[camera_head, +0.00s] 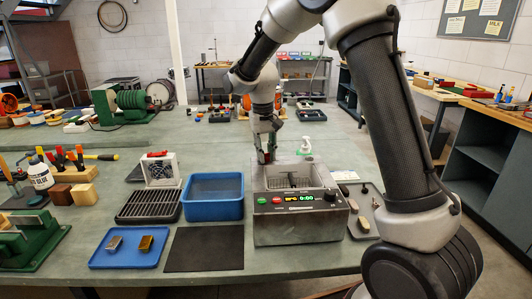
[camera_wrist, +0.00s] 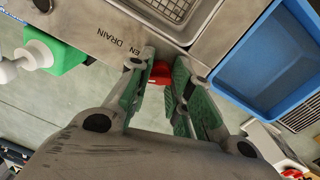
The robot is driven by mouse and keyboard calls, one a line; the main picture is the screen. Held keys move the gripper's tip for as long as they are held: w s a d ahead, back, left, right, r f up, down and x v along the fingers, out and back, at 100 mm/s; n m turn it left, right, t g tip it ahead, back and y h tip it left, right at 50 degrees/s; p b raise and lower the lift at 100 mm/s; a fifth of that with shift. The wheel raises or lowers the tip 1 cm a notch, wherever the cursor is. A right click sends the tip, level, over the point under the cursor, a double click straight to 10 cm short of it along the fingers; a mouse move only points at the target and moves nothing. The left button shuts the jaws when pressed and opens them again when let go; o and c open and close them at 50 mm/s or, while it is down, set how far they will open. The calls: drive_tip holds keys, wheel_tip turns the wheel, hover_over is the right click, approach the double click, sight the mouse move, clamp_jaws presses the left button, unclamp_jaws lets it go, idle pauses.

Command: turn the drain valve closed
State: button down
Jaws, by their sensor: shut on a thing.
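The grey metal bench machine (camera_head: 290,230) has an open basin, a green-lit display, green and red buttons and a black knob. The red drain valve handle (camera_wrist: 160,73) shows in the wrist view, at the machine's side below the printed word DRAIN. My gripper (camera_wrist: 160,68) has its green-padded fingers on both sides of the red handle and is shut on it. In the head view my gripper (camera_head: 266,153) points down behind the machine's far left corner. The valve is hidden there by the machine and my gripper. The handle's exact angle is hard to tell.
A blue tub (camera_head: 212,208) stands left of the machine, with a black rack (camera_head: 150,206) beyond it. A blue tray (camera_head: 130,259) with two small blocks and a dark mat (camera_head: 204,248) lie in front.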

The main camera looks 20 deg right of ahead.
sight(266, 157)
drive_tip(key=n, duration=1.2)
drive_tip(key=shift+n+t, duration=0.3)
drive_tip(key=shift+n, duration=0.1)
drive_tip(key=shift+s, duration=0.1)
drive_tip(key=c, duration=1.3)
unclamp_jaws()
drive_tip(key=shift+o, duration=0.2)
wheel_tip(266, 157, up, 12)
drive_tip(key=shift+s, duration=0.3)
